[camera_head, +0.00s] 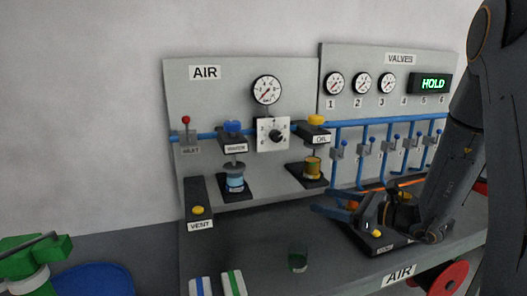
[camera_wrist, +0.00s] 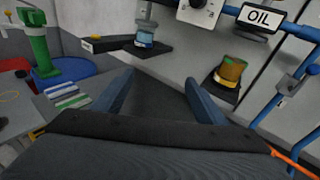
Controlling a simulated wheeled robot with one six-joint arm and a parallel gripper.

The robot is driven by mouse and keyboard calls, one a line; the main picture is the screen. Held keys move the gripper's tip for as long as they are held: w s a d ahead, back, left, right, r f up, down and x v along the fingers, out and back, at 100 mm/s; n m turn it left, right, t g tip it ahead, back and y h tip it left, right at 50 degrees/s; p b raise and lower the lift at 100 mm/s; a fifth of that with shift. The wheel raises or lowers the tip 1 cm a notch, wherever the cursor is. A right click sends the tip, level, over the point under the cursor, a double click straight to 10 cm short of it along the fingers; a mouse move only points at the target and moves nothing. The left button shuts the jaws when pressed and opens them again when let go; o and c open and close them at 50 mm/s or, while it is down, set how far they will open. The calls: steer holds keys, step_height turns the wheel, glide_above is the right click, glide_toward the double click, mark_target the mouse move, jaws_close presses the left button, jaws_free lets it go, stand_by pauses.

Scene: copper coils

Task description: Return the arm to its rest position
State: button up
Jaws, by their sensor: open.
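My arm (camera_head: 452,165) comes down from the upper right in the head view and bends to the left over the bench. My gripper (camera_head: 325,204) has blue fingers and sits in front of the panel, below the oil unit (camera_head: 313,166). In the wrist view my gripper (camera_wrist: 158,88) has its two fingers spread wide. Nothing is between them, and the grey bench and panel show beyond. The oil unit also shows in the wrist view (camera_wrist: 229,74), to the right of the fingers and apart from them. My forearm hides part of the valve row.
The AIR panel (camera_head: 220,90) and VALVES panel (camera_head: 400,60) stand behind, with blue pipes (camera_head: 345,124) and a display (camera_head: 431,84) reading HOLD. A vent block (camera_head: 198,208) is left. A green pump (camera_head: 35,255) is far left.

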steer(key=s+a+f+n+g+h, duration=0.1)
steer(key=s+a+f+n+g, duration=0.3)
steer(key=s, duration=0.4)
steer(key=s+a+f+n+g+h, duration=0.2)
steer(key=s+a+n+g, duration=0.2)
steer(key=s+n+g, duration=0.3)
steer(key=s+d+f+n+t+h+b, duration=0.1)
steer(key=s+d+n+t+h, duration=0.1)
steer(key=s+d+n+h, duration=0.6)
steer(key=n+h, duration=0.1)
steer(key=n, duration=0.5)
steer(key=shift+d+f+h, duration=0.2)
steer(key=shift+d+h, duration=0.05)
steer(key=shift+h, duration=0.15)
steer(key=shift+c, duration=0.2)
